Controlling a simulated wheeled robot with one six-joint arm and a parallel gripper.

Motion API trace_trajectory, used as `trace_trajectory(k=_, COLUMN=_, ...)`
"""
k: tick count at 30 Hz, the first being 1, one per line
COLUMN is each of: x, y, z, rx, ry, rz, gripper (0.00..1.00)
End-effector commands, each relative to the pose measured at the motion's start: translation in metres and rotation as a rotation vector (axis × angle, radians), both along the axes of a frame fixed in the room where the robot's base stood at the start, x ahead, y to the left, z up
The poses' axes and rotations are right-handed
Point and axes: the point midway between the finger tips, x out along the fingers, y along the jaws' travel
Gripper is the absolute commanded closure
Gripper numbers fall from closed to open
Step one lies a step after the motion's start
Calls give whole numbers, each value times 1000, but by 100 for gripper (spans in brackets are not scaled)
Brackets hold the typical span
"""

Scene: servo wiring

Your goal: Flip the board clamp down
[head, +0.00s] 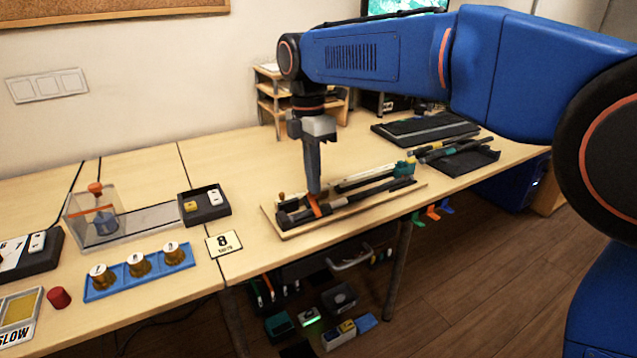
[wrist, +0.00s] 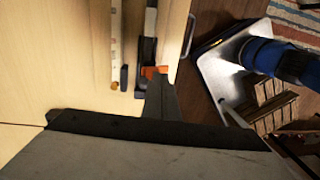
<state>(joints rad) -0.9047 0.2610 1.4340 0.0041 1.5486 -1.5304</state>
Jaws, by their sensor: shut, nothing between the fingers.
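A wooden base board (head: 290,234) lies near the table's front edge. It carries a long pale strip (head: 362,178), a dark rail (head: 365,194) and a teal block at its right end. A small orange piece (head: 318,210), which looks like the clamp's lever, sits at the rail's left part. It also shows in the wrist view (wrist: 150,71), just beyond my fingertips. My gripper (head: 314,191) points down over it, shut and empty. The fingertips are at or very close to the orange piece; I cannot tell whether they touch. The clamp's exact angle is partly hidden by the fingers.
A black tray (head: 465,159) and keyboard-like item (head: 424,130) lie to the right. The table behind the board is clear.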

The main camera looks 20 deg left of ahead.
Motion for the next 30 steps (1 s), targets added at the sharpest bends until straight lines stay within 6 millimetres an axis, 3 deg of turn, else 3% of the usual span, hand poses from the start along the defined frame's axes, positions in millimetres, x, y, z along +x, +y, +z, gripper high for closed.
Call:
trace_trajectory(k=5, x=10, y=12, z=-5, rx=0, ry=0, rz=0, gripper=100)
trace_trajectory(k=30, x=9, y=11, z=12, rx=1, ry=-1, rz=0, gripper=100)
